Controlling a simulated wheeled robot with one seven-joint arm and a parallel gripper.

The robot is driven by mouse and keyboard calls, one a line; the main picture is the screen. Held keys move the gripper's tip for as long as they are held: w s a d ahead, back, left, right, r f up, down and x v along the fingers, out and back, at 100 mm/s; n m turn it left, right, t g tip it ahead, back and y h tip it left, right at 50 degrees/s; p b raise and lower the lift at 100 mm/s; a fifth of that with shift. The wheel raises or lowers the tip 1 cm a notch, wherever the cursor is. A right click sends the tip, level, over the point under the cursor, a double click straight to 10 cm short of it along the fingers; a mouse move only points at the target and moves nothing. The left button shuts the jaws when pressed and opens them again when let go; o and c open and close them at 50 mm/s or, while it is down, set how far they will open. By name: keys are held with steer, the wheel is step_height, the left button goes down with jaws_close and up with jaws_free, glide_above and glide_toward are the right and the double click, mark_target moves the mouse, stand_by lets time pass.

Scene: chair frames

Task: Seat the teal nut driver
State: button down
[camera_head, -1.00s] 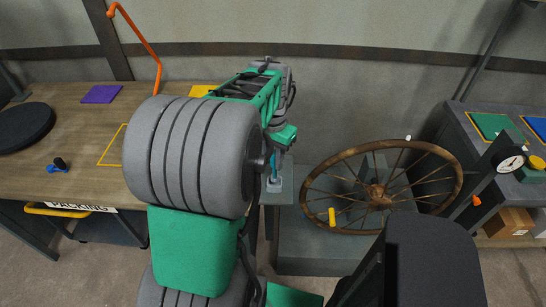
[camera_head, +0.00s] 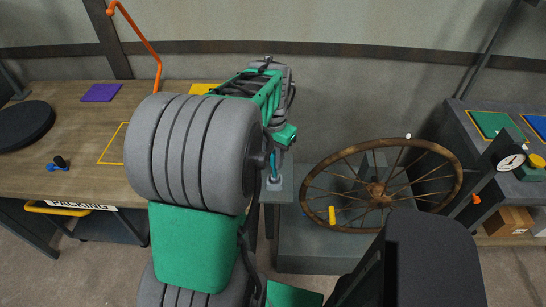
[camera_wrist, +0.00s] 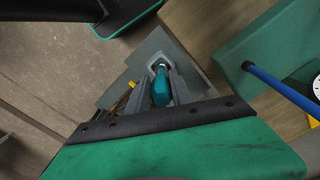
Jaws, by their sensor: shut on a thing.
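The teal nut driver (camera_wrist: 161,88) is between the two grey fingers of my gripper (camera_wrist: 160,90) in the wrist view. My gripper is shut on its teal handle. The driver's far end is at a small pale square holder (camera_wrist: 157,60) with a dark opening. I cannot tell how deep the end sits in it. In the head view the driver (camera_head: 273,163) shows as a thin teal upright piece below my gripper, over the holder (camera_head: 275,184) on a grey stand (camera_head: 280,194). My arm hides part of this area.
A wooden packing bench (camera_head: 90,130) is at left, with a black disc (camera_head: 22,126) and a blue-and-black item (camera_head: 60,164). A dial gauge (camera_head: 511,162) stands at right.

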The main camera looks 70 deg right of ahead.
steer(key=shift+f+b, duration=0.6)
steer(key=shift+f, duration=0.5)
steer(key=c, duration=1.1)
jaws_free()
steer(key=shift+o, duration=0.2)
step_height(320, 180, up, 8)
steer(key=shift+f, duration=0.1)
